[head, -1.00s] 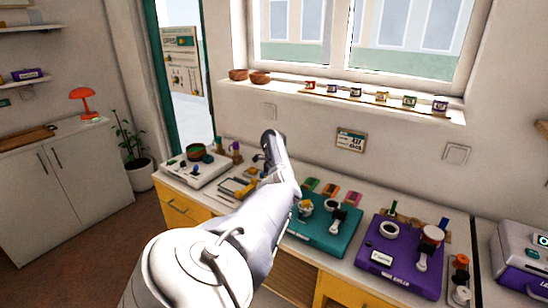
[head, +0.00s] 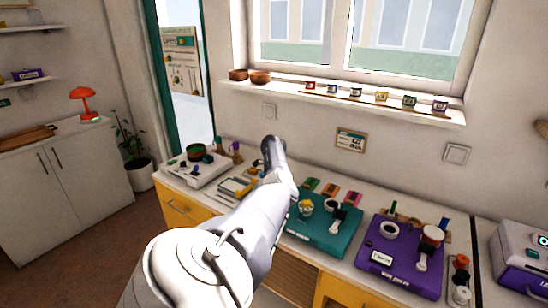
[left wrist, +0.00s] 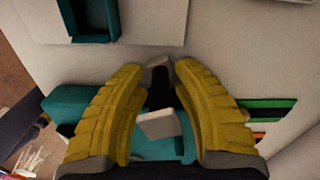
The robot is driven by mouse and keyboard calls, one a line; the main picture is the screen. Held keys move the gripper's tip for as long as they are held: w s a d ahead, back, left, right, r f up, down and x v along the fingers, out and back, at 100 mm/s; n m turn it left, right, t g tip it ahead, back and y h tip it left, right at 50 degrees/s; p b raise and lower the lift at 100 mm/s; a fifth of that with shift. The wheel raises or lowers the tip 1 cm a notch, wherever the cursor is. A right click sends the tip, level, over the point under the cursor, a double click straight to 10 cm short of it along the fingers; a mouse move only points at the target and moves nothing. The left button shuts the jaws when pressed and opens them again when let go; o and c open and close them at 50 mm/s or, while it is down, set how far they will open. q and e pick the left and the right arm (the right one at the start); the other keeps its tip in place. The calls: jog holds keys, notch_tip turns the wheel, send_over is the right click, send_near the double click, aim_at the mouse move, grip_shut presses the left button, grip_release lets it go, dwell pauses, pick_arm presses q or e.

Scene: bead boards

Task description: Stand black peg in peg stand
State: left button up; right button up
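In the head view my left arm hides most of this gripper (head: 273,148), which is above the counter. I cannot pick out the peg there. A green peg (head: 393,207) and a blue peg (head: 443,224) stand upright behind the purple board. A purple peg (head: 237,147) stands near the white board. I cannot tell which holder is the peg stand. My right gripper is out of view.
The teal board (head: 320,243) lies beside my arm, with coloured cards (head: 331,188) behind it. The purple board (head: 400,275) is to its right and the white board (head: 195,176) to the left. A windowsill (head: 285,93) with small pots runs above the counter.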

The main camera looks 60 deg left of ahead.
pick_arm(q)
jog(key=shift+r, duration=0.1)
notch_tip(320, 180, up, 11)
jog(key=shift+r, duration=0.2)
jog(key=o, duration=0.5)
jog(key=shift+r, duration=0.4)
jog(key=shift+c, duration=0.2)
jog(key=shift+f, duration=0.1)
